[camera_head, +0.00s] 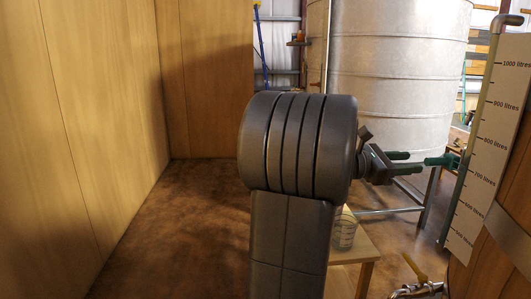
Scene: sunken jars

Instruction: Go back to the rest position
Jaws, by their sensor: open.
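My gripper (413,163), dark with green fingers, extends to the right from behind my thick dark arm at the centre of the head view. Its fingers are apart and nothing is seen held between them. The green finger ends show against the large metal tank and near the litre scale; whether they touch anything cannot be told. A clear jar (346,230) with markings stands on a small wooden table, below the gripper in the picture. My arm hides its left part.
The wooden table (362,250) stands behind my arm. A metal tank (395,75) is at the back. A litre scale (490,130), a wooden vat (502,265) and a yellow-handled tap (416,275) are at right. Wood panels (85,110) line the left; brown floor (190,220) there is clear.

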